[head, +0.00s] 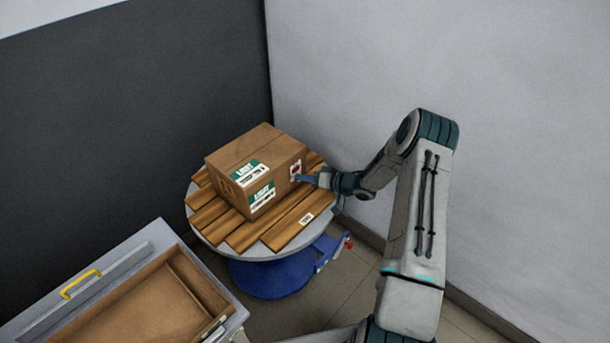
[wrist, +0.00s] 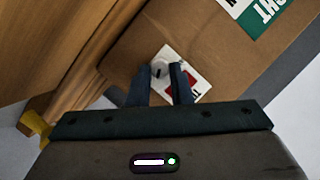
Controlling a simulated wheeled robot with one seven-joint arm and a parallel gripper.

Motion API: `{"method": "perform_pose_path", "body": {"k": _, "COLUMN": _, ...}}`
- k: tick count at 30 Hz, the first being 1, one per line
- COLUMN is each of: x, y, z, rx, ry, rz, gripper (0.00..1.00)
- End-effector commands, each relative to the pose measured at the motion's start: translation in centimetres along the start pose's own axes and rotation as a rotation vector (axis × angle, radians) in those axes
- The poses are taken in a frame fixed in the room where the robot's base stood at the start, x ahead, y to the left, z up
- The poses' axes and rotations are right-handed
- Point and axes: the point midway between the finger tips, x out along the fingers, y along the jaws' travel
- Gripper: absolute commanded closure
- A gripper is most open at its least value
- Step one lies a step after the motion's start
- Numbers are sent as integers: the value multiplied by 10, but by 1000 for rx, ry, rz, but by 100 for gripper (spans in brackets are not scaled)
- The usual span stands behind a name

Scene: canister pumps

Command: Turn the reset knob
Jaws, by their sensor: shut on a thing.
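A cardboard box (head: 228,158) sits on a round slatted platform. On its right side is a small white panel (head: 296,168) with a red patch. In the wrist view the white panel (wrist: 201,84) carries a small pale round knob (wrist: 159,68). My gripper (head: 303,178) reaches the panel from the right. In the wrist view my gripper's fingers (wrist: 160,82) stand either side of the knob and are shut on it. The fingers hide part of the panel and of the knob's sides.
The round platform (head: 207,238) has wooden slats and a blue base (head: 268,278). Dark and pale walls close off the back and right.

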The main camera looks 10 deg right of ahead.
Motion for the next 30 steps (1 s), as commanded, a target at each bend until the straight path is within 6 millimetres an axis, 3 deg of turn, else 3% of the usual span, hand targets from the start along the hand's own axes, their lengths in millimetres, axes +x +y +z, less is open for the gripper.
{"method": "perform_pose_path", "body": {"k": 15, "x": 1, "y": 6, "z": 2, "rx": 364, "ry": 0, "rz": -151, "gripper": 100}}
{"method": "perform_pose_path", "body": {"k": 30, "x": 1, "y": 7, "z": 2, "rx": 468, "ry": 1, "rz": -192, "gripper": 100}}
